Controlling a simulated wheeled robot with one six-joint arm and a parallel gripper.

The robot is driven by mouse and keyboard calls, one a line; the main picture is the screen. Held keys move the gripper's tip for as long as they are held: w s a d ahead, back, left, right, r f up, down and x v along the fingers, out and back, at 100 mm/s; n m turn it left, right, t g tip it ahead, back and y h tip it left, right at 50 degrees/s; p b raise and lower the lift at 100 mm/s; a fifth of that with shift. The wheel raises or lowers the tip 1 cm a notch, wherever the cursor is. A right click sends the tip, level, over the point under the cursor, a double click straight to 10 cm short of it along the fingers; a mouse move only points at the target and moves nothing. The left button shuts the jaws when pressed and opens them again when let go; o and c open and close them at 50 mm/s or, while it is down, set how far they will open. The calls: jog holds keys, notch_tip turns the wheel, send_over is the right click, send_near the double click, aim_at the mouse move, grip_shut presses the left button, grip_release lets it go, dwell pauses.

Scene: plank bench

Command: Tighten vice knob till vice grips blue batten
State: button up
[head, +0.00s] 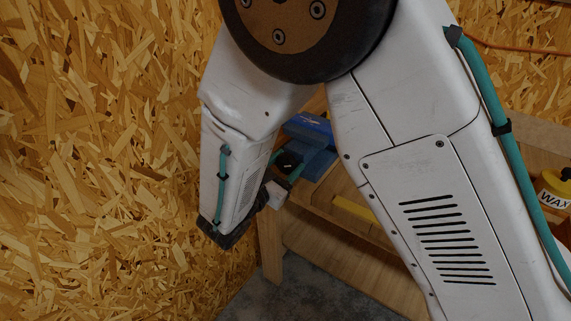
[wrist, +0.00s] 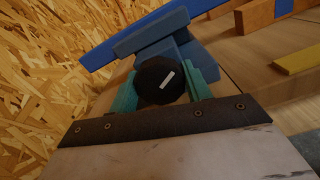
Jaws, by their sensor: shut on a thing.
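The vice knob (wrist: 160,81) is round and black with a white mark that slants in the wrist view. My gripper (wrist: 163,86) has teal fingers on both sides of the knob and is shut on it. The blue vice (wrist: 186,52) stands behind the knob at the bench edge; it also shows in the head view (head: 318,160), partly behind my arm. The blue batten (wrist: 112,50) runs along the vice's far side, a brighter blue. Whether the jaws touch the batten is hidden. In the head view the knob (head: 288,163) is small and partly covered.
The plank bench (wrist: 235,60) carries a wooden block with a blue strip (wrist: 257,14) and a yellow piece (wrist: 298,60) to the right. A chipboard wall (head: 100,160) stands close on the left. A wax tin (head: 556,190) is at the right.

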jog(key=shift+m, duration=1.1)
jog(key=o, duration=1)
jog(key=shift+f, duration=0.1)
jog(key=shift+c, duration=0.2)
jog(key=shift+s, duration=0.1)
jog(key=shift+d+f, duration=0.1)
jog(key=shift+f, duration=0.05)
